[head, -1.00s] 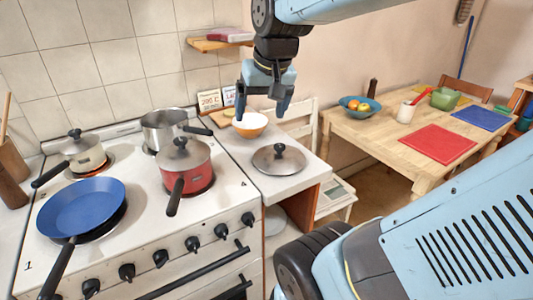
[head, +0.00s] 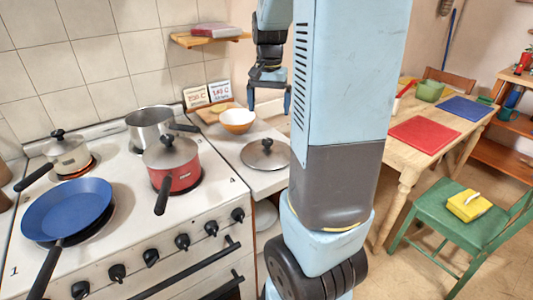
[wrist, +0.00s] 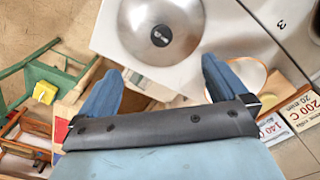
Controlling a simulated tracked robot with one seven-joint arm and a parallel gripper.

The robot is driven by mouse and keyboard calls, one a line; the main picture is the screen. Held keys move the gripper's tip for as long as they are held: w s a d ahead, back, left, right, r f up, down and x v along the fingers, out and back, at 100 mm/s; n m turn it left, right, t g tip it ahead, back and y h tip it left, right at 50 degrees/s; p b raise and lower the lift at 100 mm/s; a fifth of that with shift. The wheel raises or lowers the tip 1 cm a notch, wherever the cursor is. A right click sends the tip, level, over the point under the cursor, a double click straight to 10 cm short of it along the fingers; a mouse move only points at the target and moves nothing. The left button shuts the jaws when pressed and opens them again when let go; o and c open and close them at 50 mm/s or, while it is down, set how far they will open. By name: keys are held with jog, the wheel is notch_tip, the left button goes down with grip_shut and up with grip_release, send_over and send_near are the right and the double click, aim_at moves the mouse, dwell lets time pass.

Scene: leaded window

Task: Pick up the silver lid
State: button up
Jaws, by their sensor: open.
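The silver lid (head: 265,154) is round with a dark knob and lies flat on the white counter to the right of the stove. In the wrist view the lid (wrist: 140,30) is at the top centre, ahead of my fingers, with its knob up. My gripper (head: 270,100) is open and empty. In the head view it hangs above the counter's back part, behind and above the lid. In the wrist view the two blue fingertips of my gripper (wrist: 160,78) are spread apart, with the lid just beyond them and not between them.
An orange bowl (head: 237,120) stands behind the lid, near two printed cards (head: 208,95). A red pot (head: 172,165) with its own similar lid is on the stove to the left, beside a steel pot (head: 150,125). A shelf (head: 208,39) is on the wall.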

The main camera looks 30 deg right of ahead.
aim_at(267, 141)
notch_tip(267, 141, down, 8)
jog(key=shift+r, duration=0.15)
jog(key=shift+s+a+f, duration=0.1)
jog(key=shift+a+f, duration=0.05)
jog(key=shift+f, duration=1.15)
jog(key=shift+a+f, duration=0.15)
jog(key=shift+f, duration=1.1)
jog(key=shift+s+a+f, duration=0.1)
jog(key=shift+s, duration=0.05)
jog(key=c, duration=1)
jog(key=shift+o, duration=0.2)
